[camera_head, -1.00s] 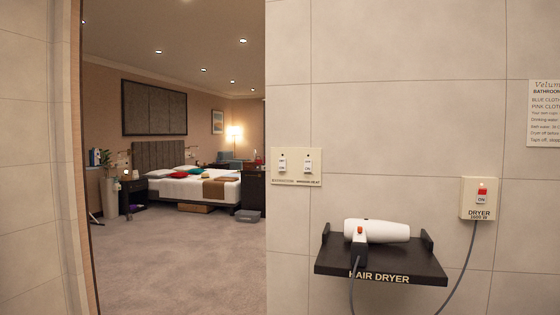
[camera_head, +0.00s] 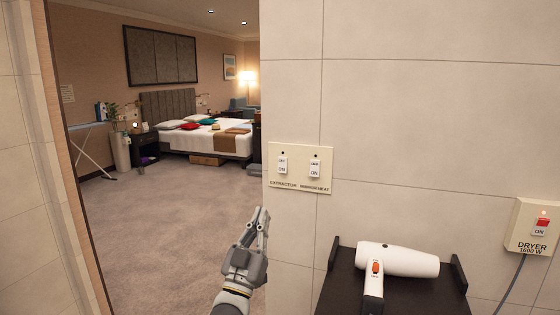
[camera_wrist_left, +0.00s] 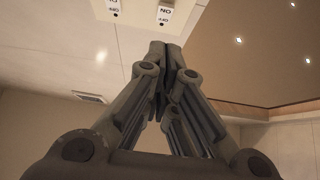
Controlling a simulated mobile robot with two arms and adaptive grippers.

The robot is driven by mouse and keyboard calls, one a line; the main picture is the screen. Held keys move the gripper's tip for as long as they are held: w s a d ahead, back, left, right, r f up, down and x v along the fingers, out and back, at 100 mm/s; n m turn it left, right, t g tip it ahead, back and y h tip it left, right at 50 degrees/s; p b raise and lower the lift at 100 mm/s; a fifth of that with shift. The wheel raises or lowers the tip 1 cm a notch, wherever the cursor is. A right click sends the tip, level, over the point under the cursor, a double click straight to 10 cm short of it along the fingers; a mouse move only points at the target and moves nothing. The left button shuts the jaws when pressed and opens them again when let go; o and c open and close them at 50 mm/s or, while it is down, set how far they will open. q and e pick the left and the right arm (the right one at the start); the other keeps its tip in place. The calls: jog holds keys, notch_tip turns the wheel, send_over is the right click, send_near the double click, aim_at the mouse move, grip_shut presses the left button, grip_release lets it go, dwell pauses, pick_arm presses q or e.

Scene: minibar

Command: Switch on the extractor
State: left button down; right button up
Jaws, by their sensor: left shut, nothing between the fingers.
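The switch plate (camera_head: 300,169) is on the tiled wall right of the doorway. Its left rocker switch (camera_head: 282,166) stands above the word EXTRACTOR. Its right rocker switch (camera_head: 314,168) is labelled MIRROR HEAT, as far as the small print can be read. My left gripper (camera_head: 262,212) is below and left of the plate in the head view, fingers pointing up, shut and empty, apart from the switches. In the left wrist view the shut fingers (camera_wrist_left: 166,48) point towards the two switches, which show upside down at the top edge. My right gripper is not in view.
A white hair dryer (camera_head: 398,260) lies on a dark shelf (camera_head: 340,290) right of my left gripper. A dryer switch box (camera_head: 533,228) with a cord is at the far right. The open doorway shows a bed (camera_head: 205,140) and clear carpet (camera_head: 160,220).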

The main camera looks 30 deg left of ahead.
pick_arm(q)
jog(key=shift+s+a+r, duration=0.1)
jog(key=shift+s+r, duration=0.2)
jog(key=shift+r, duration=0.4)
jog(key=p, duration=0.4)
send_near(282, 159)
notch_tip(282, 159, up, 3)
jog(key=shift+w+a+f, duration=0.15)
jog(key=shift+w+a, duration=0.05)
jog(key=shift+w, duration=0.7)
jog(key=shift+w+a+f, duration=0.15)
jog(key=shift+w+a, duration=0.05)
jog(key=shift+w, duration=0.75)
